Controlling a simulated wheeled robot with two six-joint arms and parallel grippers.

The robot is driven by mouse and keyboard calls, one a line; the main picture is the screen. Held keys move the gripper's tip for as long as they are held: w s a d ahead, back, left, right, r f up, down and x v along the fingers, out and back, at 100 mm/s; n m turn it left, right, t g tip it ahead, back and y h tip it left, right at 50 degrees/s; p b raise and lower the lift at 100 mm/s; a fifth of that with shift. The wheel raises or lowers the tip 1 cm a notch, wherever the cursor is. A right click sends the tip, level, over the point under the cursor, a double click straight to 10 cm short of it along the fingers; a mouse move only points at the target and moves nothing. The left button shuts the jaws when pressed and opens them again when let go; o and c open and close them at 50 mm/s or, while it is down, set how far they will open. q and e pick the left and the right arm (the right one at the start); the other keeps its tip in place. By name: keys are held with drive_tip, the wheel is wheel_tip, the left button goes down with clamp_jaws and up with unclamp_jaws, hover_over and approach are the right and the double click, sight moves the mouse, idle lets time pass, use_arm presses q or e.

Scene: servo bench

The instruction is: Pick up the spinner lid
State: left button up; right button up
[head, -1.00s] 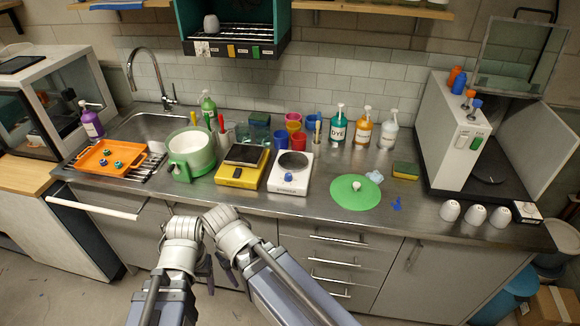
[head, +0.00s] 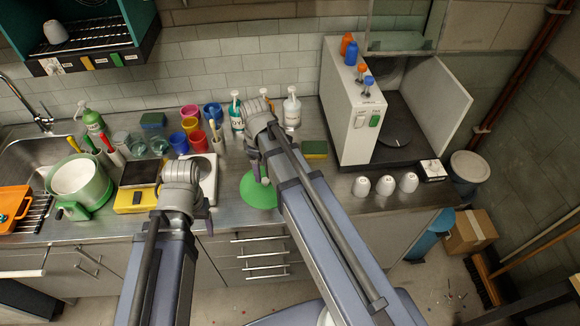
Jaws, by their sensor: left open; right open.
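The spinner lid (head: 258,196) is a flat green disc lying on the steel counter, right of the white hot plate. My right arm covers its right part, and its knob is hard to make out. My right gripper (head: 261,172) is open and hangs over the back of the lid, fingers down. I cannot tell whether it touches the lid. The white and green spinner bowl (head: 80,180) stands at the left of the counter. My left gripper (head: 200,210) is open and empty near the front edge of the counter, before the hot plate.
The yellow scale (head: 128,199) and white hot plate (head: 208,165) stand left of the lid. Bottles and coloured cups (head: 189,125) line the back. A sponge (head: 315,149), a white machine (head: 345,110) and three white cups (head: 386,185) are to the right.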

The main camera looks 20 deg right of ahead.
sight(265, 180)
drive_tip(key=shift+w+d+r, duration=0.25)
drive_tip(key=shift+d+r, duration=0.05)
drive_tip(key=shift+d, duration=0.55)
drive_tip(key=shift+f, duration=0.1)
wheel_tip(265, 180, down, 3)
drive_tip(key=b, duration=0.2)
drive_tip(key=shift+w+r+b, duration=0.1)
drive_tip(key=shift+r+b, duration=0.1)
drive_tip(key=shift+b, duration=0.1)
use_arm(q)
drive_tip(key=shift+w+d+f, duration=0.1)
drive_tip(key=shift+d+f, duration=0.15)
drive_tip(key=shift+f, duration=0.35)
drive_tip(key=shift+w+d+f, duration=0.1)
drive_tip(key=shift+d+f, duration=0.1)
drive_tip(key=shift+f, duration=0.35)
drive_tip(key=shift+f, duration=0.1)
use_arm(e)
drive_tip(key=shift+a, duration=0.1)
drive_tip(key=f+b, duration=0.5)
drive_tip(key=shift+w+a+f, duration=0.15)
drive_tip(key=shift+w+a, duration=0.1)
drive_tip(key=shift+w, duration=0.1)
use_arm(q)
wheel_tip(265, 180, down, 5)
